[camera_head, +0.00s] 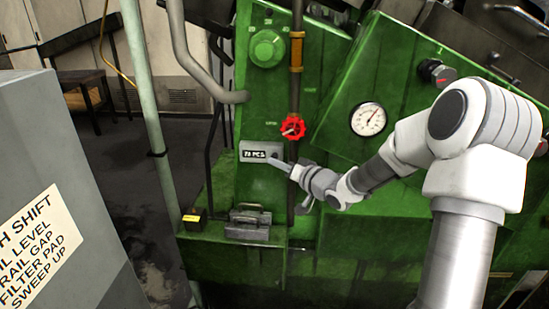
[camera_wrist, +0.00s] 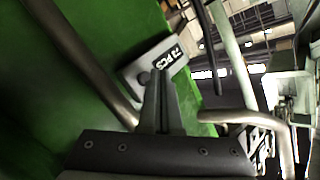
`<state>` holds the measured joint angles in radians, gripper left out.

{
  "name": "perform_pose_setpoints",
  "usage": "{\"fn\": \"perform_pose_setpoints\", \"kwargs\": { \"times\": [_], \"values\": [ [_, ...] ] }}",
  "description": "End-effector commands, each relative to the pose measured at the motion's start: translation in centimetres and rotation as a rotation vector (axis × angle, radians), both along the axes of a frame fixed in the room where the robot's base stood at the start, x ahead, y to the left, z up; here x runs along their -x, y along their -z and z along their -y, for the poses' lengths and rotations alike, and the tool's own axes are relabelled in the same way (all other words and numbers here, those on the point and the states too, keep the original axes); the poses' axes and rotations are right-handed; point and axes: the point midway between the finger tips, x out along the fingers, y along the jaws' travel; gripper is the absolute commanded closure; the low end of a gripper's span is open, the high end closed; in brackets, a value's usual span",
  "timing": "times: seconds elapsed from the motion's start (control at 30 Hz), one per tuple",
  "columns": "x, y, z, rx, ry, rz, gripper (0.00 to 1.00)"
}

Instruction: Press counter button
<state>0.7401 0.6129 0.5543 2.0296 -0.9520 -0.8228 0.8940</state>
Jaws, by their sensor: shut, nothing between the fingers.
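The counter (camera_head: 248,152) is a small grey box with a black-on-white "PCS" display, on the front of the green machine. It also shows tilted in the wrist view (camera_wrist: 166,47). Its dark round button (camera_wrist: 144,77) sits on the box beside the display. My gripper (camera_head: 272,158) is shut and empty, with its fingertips at the right end of the counter. In the wrist view my gripper (camera_wrist: 157,74) has its tips right beside the button, overlapping the box. I cannot tell whether they touch it. In the head view the button is hard to make out behind the fingertips.
A red valve wheel (camera_head: 292,128) on a vertical pipe is just right of and above the counter. A grey block with a handle (camera_head: 248,222) and a small yellow-black box (camera_head: 194,219) sit below. A round gauge (camera_head: 368,119) is farther right. A grey cabinet (camera_head: 60,130) stands front left.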

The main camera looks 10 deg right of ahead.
Motion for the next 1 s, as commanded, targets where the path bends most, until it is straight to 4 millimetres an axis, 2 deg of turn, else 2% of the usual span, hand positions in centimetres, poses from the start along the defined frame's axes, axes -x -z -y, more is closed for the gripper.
{"fn": "perform_pose_setpoints", "kwargs": {
  "times": [0.73, 1.0],
  "values": [
    [-0.01, -0.01, 0.0, 0.0, 0.0, 0.0, 1.0],
    [-0.72, -0.1, 0.25, -0.001, 0.001, -0.001, 1.0]
  ]
}}
